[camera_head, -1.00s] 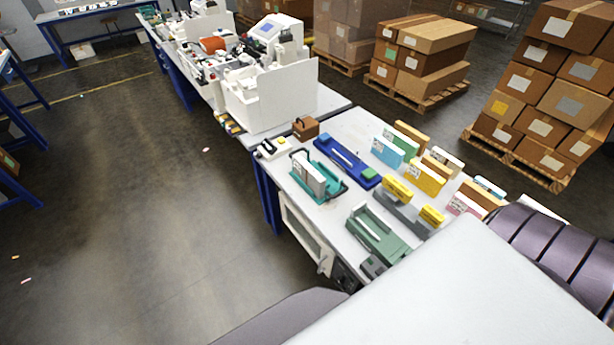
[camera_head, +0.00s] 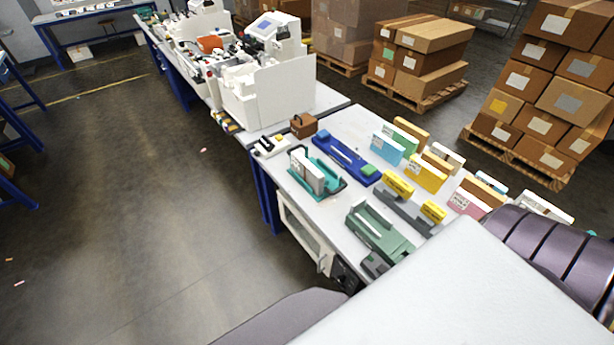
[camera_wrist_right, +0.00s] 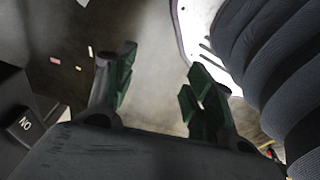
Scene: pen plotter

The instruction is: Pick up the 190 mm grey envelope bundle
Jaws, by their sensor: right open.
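A pale grey-white bundle (camera_head: 308,171) stands upright in a teal holder (camera_head: 331,172) on the near bench in the head view. It looks like the grey envelope bundle, but I cannot read its label or size. My right gripper (camera_wrist_right: 160,88) shows in the right wrist view, with its green-padded fingers apart and nothing between them. It is over the floor, and no bundle shows in that view. In the head view neither gripper shows.
The bench (camera_head: 290,190) also bears a blue fixture (camera_head: 345,157), a green fixture (camera_head: 378,232), a brown box (camera_head: 303,125) and several coloured bundles at its right. A white machine (camera_head: 265,90) stands beyond.

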